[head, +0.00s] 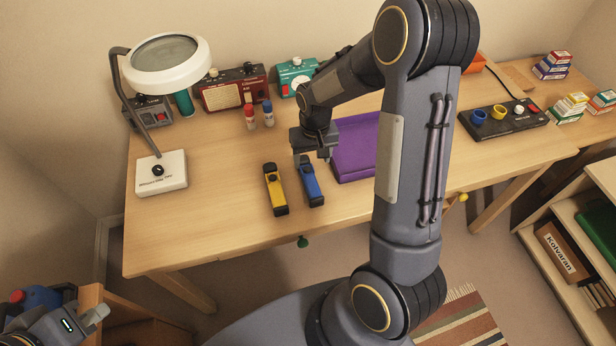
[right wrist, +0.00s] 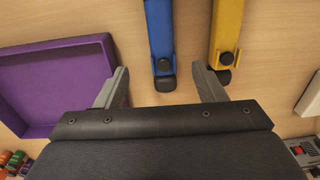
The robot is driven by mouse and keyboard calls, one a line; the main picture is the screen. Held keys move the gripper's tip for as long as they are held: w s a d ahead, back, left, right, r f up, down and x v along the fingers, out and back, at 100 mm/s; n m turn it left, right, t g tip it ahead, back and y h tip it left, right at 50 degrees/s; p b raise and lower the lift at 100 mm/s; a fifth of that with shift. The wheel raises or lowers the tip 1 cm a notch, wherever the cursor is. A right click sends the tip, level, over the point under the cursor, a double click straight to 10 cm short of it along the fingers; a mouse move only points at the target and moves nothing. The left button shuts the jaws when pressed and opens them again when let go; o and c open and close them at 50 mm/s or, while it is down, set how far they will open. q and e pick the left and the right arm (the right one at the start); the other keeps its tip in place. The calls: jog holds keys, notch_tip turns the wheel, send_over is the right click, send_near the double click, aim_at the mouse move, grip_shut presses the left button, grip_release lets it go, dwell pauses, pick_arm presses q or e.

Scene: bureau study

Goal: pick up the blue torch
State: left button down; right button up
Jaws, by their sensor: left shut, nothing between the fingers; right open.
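The blue torch (head: 311,183) lies on the desk in the head view, its far end just below my right gripper (head: 312,157). In the right wrist view the blue torch (right wrist: 160,32) runs up from between the two spread fingertips of my right gripper (right wrist: 160,78), its dark end between them in the picture. The gripper is open and empty; I cannot tell the exact height gap. My left gripper (head: 98,318) is shut and empty, low at the bottom left of the head view, away from the desk top.
A yellow torch (head: 275,188) lies close to the left of the blue one. A purple tray (head: 352,166) is just to the right. A magnifier lamp (head: 160,175), red and blue small bottles (head: 268,113) and a control box (head: 500,120) stand around. The front left desk top is clear.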

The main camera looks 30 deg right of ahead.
aim_at(309, 176)
jog(key=f, duration=0.3)
jog(key=f+p, duration=0.1)
jog(key=f, duration=0.5)
jog(key=shift+w+a+f+p, duration=0.2)
jog(key=shift+w+f+p, duration=0.1)
jog(key=shift+w+p, duration=0.1)
jog(key=c, duration=1.2)
